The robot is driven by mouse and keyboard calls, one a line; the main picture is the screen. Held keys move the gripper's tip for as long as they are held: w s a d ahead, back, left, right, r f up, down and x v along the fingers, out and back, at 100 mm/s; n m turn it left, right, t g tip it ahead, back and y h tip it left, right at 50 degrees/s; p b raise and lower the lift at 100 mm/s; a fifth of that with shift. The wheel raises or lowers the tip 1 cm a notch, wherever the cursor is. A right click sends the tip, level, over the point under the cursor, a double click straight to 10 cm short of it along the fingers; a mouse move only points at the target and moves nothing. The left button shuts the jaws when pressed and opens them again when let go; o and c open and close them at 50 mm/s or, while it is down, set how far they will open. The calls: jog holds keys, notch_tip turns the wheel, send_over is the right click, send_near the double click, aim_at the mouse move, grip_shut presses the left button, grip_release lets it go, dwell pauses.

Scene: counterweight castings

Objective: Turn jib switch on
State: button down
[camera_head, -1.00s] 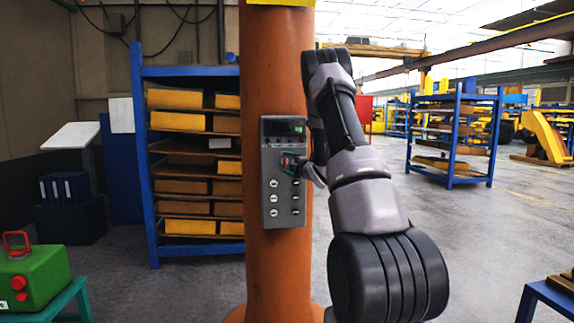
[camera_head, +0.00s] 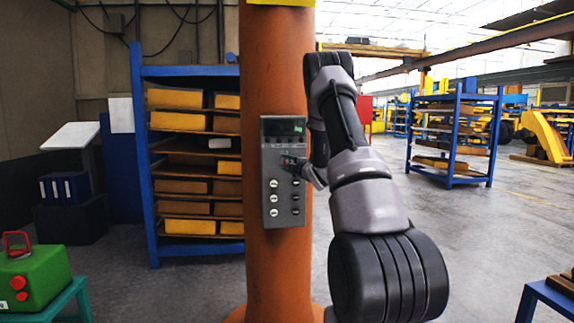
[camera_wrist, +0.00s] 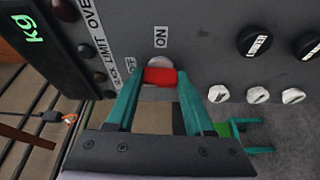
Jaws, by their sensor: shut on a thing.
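A grey control panel (camera_head: 284,210) is fixed to the orange column (camera_head: 277,265); it also fills the upper wrist view (camera_wrist: 205,50). My gripper (camera_head: 291,163) is at its middle. In the wrist view my gripper (camera_wrist: 160,78) has its two teal fingers shut on the red switch handle (camera_wrist: 160,76), one finger on each side. A pale round base (camera_wrist: 160,62) shows behind the handle. The ON label (camera_wrist: 161,37) is above the handle in that view, and a partly hidden OFF label (camera_wrist: 131,67) is at its upper left.
Black knobs (camera_wrist: 255,42) and white knobs (camera_wrist: 258,95) sit on the panel to the right in the wrist view. A blue rack (camera_head: 150,170) stands left of the column. A green box (camera_head: 35,280) is at lower left. Open floor (camera_head: 455,240) lies to the right.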

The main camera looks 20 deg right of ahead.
jog(key=m, duration=0.1)
jog(key=m+t, duration=0.1)
jog(key=m, duration=0.2)
jog(key=shift+f+t, duration=0.25)
jog(key=shift+t, duration=0.05)
jog(key=m+t+h, duration=0.1)
jog(key=m+h, duration=0.1)
jog(key=m, duration=0.3)
jog(key=shift+f+m, duration=0.1)
jog(key=shift+m, duration=0.2)
jog(key=m+h, duration=0.1)
jog(key=m, duration=0.2)
jog(key=m+t+h, duration=0.1)
jog(key=m+h, duration=0.1)
jog(key=m, duration=0.1)
jog(key=shift+a, duration=0.15)
jog(key=shift+f+m+h, duration=0.1)
jog(key=shift+m+h, duration=0.7)
jog(key=shift+m, duration=0.65)
jog(key=shift+m+h, duration=0.8)
jog(key=shift+m, duration=0.65)
jog(key=shift+a+m, duration=0.1)
jog(key=shift+m, duration=0.2)
jog(key=shift+c, duration=1.4)
grip_release()
